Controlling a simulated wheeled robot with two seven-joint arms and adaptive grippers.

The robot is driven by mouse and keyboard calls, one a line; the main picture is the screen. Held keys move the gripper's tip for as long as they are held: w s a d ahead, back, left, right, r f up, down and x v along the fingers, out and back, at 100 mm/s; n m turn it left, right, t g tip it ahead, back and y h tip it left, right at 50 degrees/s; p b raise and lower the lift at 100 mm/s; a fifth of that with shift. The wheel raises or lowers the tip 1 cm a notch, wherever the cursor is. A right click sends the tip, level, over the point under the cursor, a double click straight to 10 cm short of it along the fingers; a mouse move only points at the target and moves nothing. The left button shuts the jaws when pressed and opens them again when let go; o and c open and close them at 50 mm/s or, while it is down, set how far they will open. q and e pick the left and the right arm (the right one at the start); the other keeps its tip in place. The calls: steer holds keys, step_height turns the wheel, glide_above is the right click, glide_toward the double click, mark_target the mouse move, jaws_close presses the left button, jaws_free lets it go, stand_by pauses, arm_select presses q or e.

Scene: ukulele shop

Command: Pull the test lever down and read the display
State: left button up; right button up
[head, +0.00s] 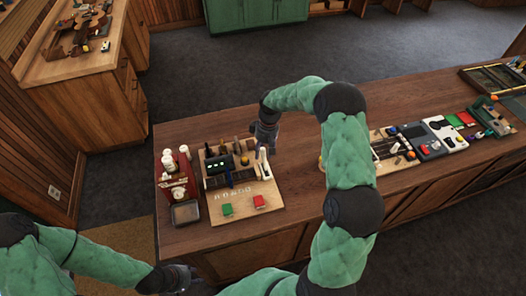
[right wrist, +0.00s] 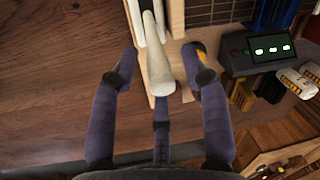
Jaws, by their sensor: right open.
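The test lever (head: 263,161) has a cream, rounded handle and stands at the right edge of a wooden board (head: 240,197). In the right wrist view the lever handle (right wrist: 158,70) lies between the spread fingers of my right gripper (right wrist: 160,62). Gaps show on both sides, so the gripper is open and not closed on it. In the head view my right gripper (head: 264,137) is just behind the lever. The dark display (head: 220,165) sits on the board, left of the lever. It also shows in the right wrist view (right wrist: 262,50), with three lit pale-green marks. My left gripper (head: 183,281) is low at the table's front edge; its fingers are unclear.
More devices (head: 435,137) fill the counter's right side. Bare counter (head: 300,180) lies right of the board.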

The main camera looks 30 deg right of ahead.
steer(key=shift+f, duration=0.4)
jaws_close()
